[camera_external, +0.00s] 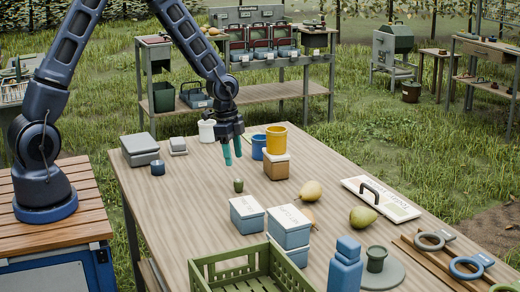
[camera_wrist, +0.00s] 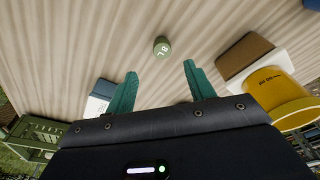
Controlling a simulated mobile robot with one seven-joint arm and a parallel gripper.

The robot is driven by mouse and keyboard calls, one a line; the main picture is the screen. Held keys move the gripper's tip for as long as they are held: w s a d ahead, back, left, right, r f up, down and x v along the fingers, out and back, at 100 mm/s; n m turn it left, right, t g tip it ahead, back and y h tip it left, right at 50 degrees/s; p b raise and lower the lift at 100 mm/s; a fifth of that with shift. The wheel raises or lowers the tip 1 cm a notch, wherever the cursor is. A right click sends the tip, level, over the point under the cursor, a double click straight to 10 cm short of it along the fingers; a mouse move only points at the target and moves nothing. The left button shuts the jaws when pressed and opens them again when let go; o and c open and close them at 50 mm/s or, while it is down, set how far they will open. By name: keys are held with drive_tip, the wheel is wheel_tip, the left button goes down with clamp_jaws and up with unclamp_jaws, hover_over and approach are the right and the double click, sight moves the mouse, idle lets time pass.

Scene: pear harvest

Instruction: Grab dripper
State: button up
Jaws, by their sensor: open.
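A small dark green cylindrical piece (camera_external: 238,185), which I take for the dripper, stands on the wooden table (camera_external: 180,200). In the wrist view its green top (camera_wrist: 162,46) carries white characters and lies beyond the fingertips, roughly centred between them. My gripper (camera_external: 232,160) points down above the table, near the green piece and apart from it. In the wrist view my two teal fingers (camera_wrist: 159,70) are spread with nothing between them.
Blue-white boxes (camera_external: 247,213) stand close in front of the green piece, with a green crate (camera_external: 215,265) nearer. A yellow cup (camera_external: 276,139) tops a brown-and-white block (camera_external: 276,168) to the right. Pears (camera_external: 311,191) lie further right. The table left of the piece is clear.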

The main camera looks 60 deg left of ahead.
sight(238, 181)
drive_tip(key=shift+w+d+f, duration=0.15)
drive_tip(key=shift+w+f, duration=0.05)
drive_tip(key=shift+f, duration=1.45)
drive_tip(key=shift+w+d+f, duration=0.1)
drive_tip(key=shift+w+f, duration=0.15)
drive_tip(key=shift+f, duration=1.4)
drive_tip(key=shift+w+d+f, duration=0.15)
drive_tip(key=shift+w+f, duration=0.05)
drive_tip(key=shift+f, duration=1.45)
drive_tip(key=c, duration=1)
drive_tip(key=shift+r, duration=0.15)
drive_tip(key=shift+c, duration=0.2)
